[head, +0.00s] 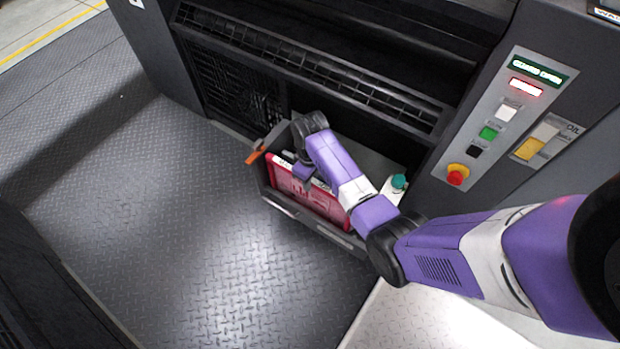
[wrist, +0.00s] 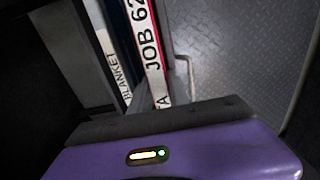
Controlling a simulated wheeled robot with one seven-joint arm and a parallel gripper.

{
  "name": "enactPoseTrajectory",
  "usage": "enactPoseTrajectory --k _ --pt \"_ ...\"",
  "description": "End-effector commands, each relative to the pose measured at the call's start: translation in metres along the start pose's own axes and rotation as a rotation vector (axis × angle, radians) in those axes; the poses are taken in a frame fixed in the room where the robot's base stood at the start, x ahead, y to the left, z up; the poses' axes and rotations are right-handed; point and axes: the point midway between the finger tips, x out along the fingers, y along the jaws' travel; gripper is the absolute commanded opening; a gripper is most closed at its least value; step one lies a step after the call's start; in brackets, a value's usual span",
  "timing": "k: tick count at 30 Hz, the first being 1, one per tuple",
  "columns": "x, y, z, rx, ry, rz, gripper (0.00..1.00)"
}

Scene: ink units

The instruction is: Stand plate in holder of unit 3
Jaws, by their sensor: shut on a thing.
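A red plate (head: 305,195) with a white strip along its top edge stands on edge in a dark grey caddy (head: 310,222) at the foot of the press. In the wrist view the edge strip of the plate (wrist: 148,45) reads "JOB 62". My gripper (head: 303,176) reaches down from above and is shut on the plate at its top edge. The plate's lower part is hidden by the caddy wall. The fingertips are hard to see in both views. I cannot pick out the holder of unit 3.
A strip marked "BLANKET" (wrist: 118,65) is beside the plate. The caddy also holds a white bottle with a teal cap (head: 398,182) and an orange-handled item (head: 256,154). A control panel (head: 500,115) is at the right. The tread-plate floor (head: 170,210) at left is clear.

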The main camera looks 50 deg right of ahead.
Motion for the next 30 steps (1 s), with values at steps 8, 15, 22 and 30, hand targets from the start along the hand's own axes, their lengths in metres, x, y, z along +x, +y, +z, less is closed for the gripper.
enactPoseTrajectory --k 8,15,22,30 --pt "0.0021 0.0005 -0.0009 0.000 0.002 0.001 0.00" --pt "0.0027 0.0004 -0.0008 0.000 0.002 0.001 0.00" --pt "0.0063 0.0003 -0.0008 0.000 0.002 0.001 0.00" --pt "0.0096 0.0002 -0.0005 0.000 0.001 0.001 0.00"
